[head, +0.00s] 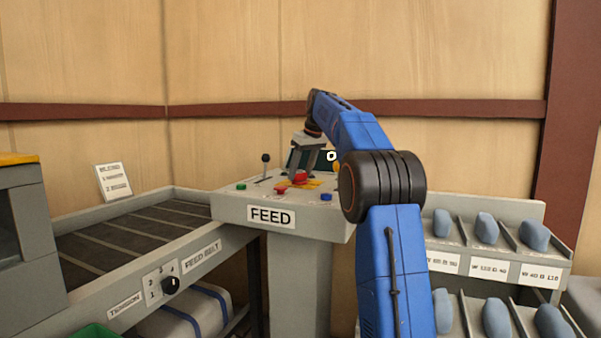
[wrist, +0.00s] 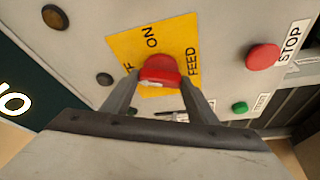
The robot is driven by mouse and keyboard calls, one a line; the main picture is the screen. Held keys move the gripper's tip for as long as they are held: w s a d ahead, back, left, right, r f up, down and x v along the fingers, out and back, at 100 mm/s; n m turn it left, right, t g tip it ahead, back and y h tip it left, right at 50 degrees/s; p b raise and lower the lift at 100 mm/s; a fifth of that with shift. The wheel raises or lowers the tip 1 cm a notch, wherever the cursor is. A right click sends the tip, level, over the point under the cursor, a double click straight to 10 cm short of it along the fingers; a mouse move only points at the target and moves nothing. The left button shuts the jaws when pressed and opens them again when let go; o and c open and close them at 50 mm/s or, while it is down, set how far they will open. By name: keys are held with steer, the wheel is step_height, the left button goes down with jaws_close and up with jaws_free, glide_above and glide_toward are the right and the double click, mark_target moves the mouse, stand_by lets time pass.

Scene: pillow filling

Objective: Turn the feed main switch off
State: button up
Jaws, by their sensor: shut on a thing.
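The feed main switch is a red knob (wrist: 160,68) on a yellow plate (wrist: 125,42) marked ON and FEED, with another word partly hidden. My gripper (wrist: 160,82) is shut on the red knob, one finger on each side. The knob's exact pointing direction is hard to tell between the fingers. In the head view, my gripper (head: 303,166) reaches down to the red knob (head: 300,177) on top of the FEED console (head: 225,206).
A red STOP button (wrist: 263,57) and a green button (wrist: 240,107) sit beside the plate. A black-knobbed lever (head: 265,160) stands on the console's left. The feed belt (head: 130,230) lies left, and a rack of blue-grey pieces (head: 555,262) stands right.

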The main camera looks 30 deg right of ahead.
steer(key=n, duration=0.2)
steer(key=n+y, duration=0.1)
steer(key=n, duration=0.1)
steer(key=shift+d+n+g+y, duration=0.15)
steer(key=shift+n+g+y, duration=0.15)
steer(key=shift+g, duration=0.1)
stand_by(0.4)
steer(key=o, duration=1)
steer(key=shift+o, duration=0.2)
steer(key=shift+r, duration=0.1)
steer(key=v, duration=0.7)
steer(key=shift+r, duration=0.1)
